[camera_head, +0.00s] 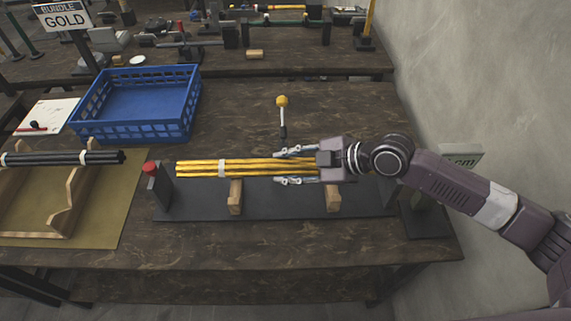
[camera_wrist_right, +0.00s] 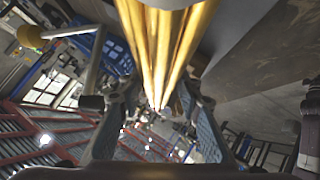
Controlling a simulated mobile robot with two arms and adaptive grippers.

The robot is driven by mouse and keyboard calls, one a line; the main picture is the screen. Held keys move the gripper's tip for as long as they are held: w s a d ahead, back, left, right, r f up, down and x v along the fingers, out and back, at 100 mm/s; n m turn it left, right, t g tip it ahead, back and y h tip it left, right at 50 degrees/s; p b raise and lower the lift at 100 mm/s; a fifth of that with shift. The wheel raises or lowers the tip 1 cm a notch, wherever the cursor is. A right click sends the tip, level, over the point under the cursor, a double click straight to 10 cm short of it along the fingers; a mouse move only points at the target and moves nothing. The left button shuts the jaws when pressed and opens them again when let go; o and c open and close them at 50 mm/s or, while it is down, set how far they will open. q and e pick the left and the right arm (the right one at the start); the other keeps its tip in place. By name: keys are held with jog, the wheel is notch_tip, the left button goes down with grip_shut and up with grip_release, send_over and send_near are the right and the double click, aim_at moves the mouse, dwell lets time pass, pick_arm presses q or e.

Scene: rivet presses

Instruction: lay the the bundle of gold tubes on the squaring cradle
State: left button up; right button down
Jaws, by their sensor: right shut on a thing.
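The bundle of gold tubes (camera_head: 200,168), with a white band around it, lies level across the head view. My right gripper (camera_head: 278,166) is shut on its right part, one finger on each side. The gold tubes (camera_wrist_right: 160,45) also run between the fingers in the right wrist view. The squaring cradle (camera_head: 285,207) is a dark base with two wooden blocks and a red-topped stop (camera_head: 158,188) at its left end. The bundle appears above or just behind the blocks; I cannot tell whether it touches them. Its left end is near the stop. My left gripper is not in view.
A blue crate (camera_head: 135,132) stands at the back left. Black tubes (camera_head: 80,158) lie on a wooden rack (camera_head: 70,205) at the left. A yellow-knobbed lever (camera_head: 282,102) stands behind the bundle. A grey wall (camera_head: 470,90) borders the right side.

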aim_at(285, 175)
jog(key=shift+w+a+f+b, duration=0.1)
jog(key=shift+f+b, duration=1.15)
jog(key=shift+f, duration=0.3)
dwell(0.9)
jog(key=shift+f+b, duration=1.5)
jog(key=shift+f, duration=0.05)
